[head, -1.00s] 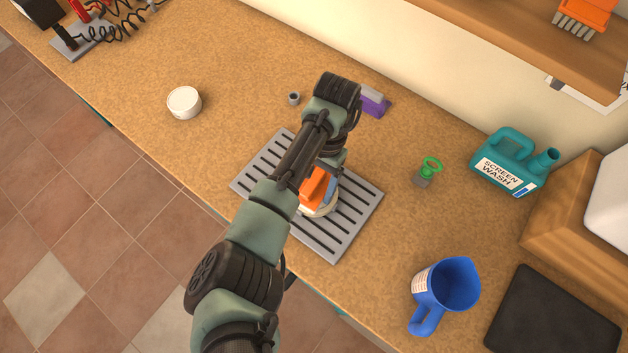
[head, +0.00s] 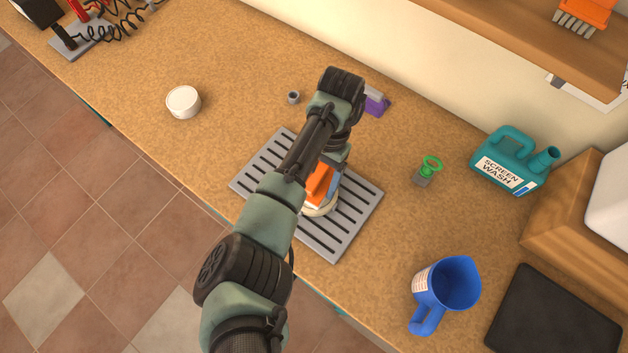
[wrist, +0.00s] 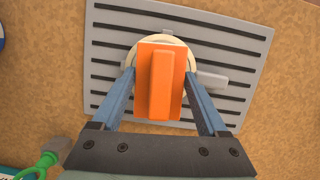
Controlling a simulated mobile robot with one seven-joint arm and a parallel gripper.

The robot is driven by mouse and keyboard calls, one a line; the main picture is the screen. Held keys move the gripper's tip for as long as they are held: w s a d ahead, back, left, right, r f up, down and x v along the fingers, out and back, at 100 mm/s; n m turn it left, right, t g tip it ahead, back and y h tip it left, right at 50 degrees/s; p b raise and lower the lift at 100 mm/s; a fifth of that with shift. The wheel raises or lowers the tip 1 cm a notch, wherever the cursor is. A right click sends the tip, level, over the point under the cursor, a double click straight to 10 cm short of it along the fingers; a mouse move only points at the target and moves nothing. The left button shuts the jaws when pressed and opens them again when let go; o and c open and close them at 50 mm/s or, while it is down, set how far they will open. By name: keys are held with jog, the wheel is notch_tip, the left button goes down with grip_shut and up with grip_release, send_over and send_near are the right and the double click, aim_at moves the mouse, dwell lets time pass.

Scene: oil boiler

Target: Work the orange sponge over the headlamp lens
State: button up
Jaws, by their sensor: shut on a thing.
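The orange sponge (wrist: 161,82) is between the two blue-grey fingers of my gripper (wrist: 160,98), which is shut on it. In the head view the sponge (head: 319,184) shows partly behind my arm. The headlamp (wrist: 148,45) lies directly under the sponge, with a pale round rim showing around it; I cannot tell whether sponge and lens touch. In the head view part of the headlamp's pale rim (head: 322,208) shows below the sponge. The headlamp rests on a grey slotted tray (head: 345,238). Most of the lens is hidden by the sponge.
A white round tub (head: 183,101) and a small grey cup (head: 293,97) stand left of my arm. A purple item (head: 376,102) is behind it. A green-ringed item (head: 428,170), a screen wash jug (head: 508,162) and a blue pitcher (head: 445,290) stand right.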

jog(key=shift+s+a+r+p, duration=0.2)
jog(key=shift+s+a+p, duration=0.45)
jog(key=shift+p, duration=0.65)
jog(key=shift+s+f, duration=0.1)
jog(key=shift+s, duration=0.2)
jog(key=shift+w+d+f+b, duration=0.3)
jog(key=shift+w+d+b, duration=0.05)
jog(key=shift+w+b, duration=0.35)
jog(key=shift+w+d+r+b, duration=0.1)
jog(key=shift+w+d+b, duration=0.15)
jog(key=shift+d+b, duration=0.1)
jog(key=shift+s+a+r+p, duration=0.25)
jog(key=shift+s+p, duration=0.2)
jog(key=shift+p, duration=0.45)
jog(key=shift+s+a+p, duration=0.35)
jog(key=shift+s+p, duration=0.05)
jog(key=shift+p, duration=0.2)
jog(key=shift+s+a+f, duration=0.15)
jog(key=shift+w+d+f+b, duration=0.25)
jog(key=shift+w+d+b, duration=0.25)
jog(key=shift+w+b, duration=0.35)
jog(key=shift+w+d+r+b, duration=0.15)
jog(key=shift+d+b, duration=0.1)
jog(key=shift+b, duration=0.05)
jog(key=shift+s+a+r+p, duration=0.2)
jog(key=shift+s+p, duration=0.1)
jog(key=shift+p, duration=0.45)
jog(key=shift+s+a+f, duration=0.15)
jog(key=shift+s, duration=0.05)
